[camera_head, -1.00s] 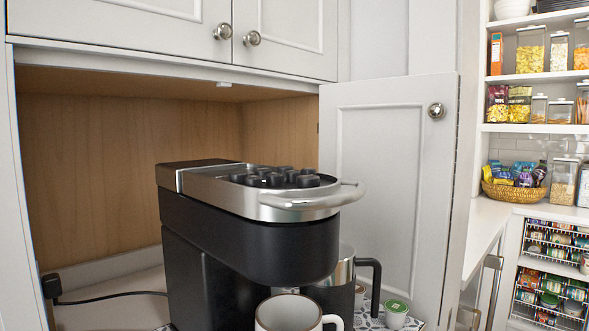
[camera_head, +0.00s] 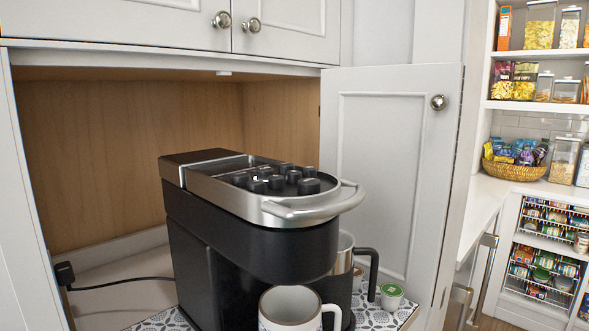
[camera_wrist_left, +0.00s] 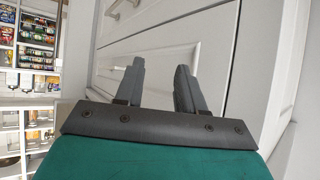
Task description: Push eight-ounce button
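The coffee maker (camera_head: 250,225) is black with a silver top rim and a curved silver handle at its front. Several raised black buttons (camera_head: 277,179) sit on its top panel; their labels are too small to read, so I cannot tell which is the eight-ounce one. My left gripper (camera_wrist_left: 158,72) shows in the left wrist view with its two fingers apart and nothing between them. It faces white drawer or cabinet fronts, away from the coffee maker. My right gripper is in neither view.
A white mug (camera_head: 288,311) stands in front of the coffee maker. A metal carafe (camera_head: 345,255) with a black handle and a green-lidded pod (camera_head: 392,296) stand to its right. An open cabinet door (camera_head: 390,170) is behind them. A black cord (camera_head: 120,283) runs left.

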